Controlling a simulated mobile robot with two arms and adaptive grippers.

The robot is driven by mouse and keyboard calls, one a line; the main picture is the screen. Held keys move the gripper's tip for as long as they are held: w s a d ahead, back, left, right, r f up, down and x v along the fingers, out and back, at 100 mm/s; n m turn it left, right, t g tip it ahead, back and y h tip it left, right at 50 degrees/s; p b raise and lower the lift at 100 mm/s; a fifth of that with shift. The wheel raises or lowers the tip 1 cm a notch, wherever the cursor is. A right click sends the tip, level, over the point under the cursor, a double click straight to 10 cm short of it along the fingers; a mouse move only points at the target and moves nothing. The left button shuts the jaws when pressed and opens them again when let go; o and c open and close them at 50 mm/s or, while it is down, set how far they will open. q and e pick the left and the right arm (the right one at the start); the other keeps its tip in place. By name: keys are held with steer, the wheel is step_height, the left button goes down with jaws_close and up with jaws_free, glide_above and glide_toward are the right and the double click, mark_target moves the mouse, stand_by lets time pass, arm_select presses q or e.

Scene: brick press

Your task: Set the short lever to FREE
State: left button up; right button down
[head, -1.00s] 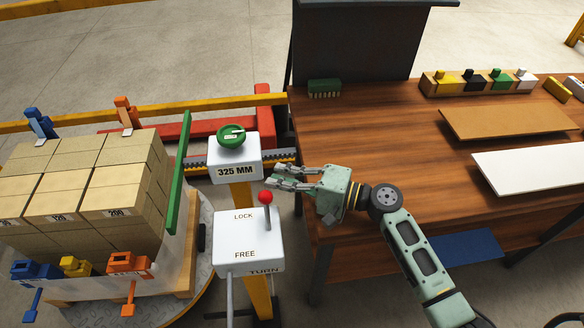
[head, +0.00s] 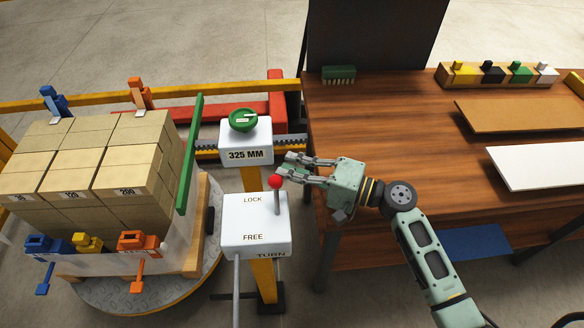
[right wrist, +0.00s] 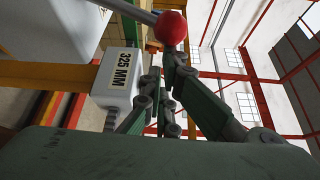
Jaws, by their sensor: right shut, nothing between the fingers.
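The short lever is a grey stem with a red ball knob (head: 275,181). My right gripper (head: 282,167) is shut and empty. Its fingertips are just behind and right of the knob in the head view; I cannot tell if they touch it. In the right wrist view the red knob (right wrist: 171,28) shows at the top, beyond the fingers (right wrist: 165,100). My left gripper is not in view.
A white box marked 325 MM with a green dial (head: 243,120) stands behind the lever box. A pallet of tan blocks (head: 90,165) with a green upright board (head: 190,155) is at left. A wooden table (head: 400,130) is at right, under my right arm.

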steer(key=shift+s, duration=0.1)
steer(key=s+r+b, duration=0.2)
steer(key=s+r, duration=0.1)
steer(key=s, duration=0.5)
steer(key=shift+n, duration=0.3)
steer(key=shift+w, duration=0.1)
stand_by(1.4)
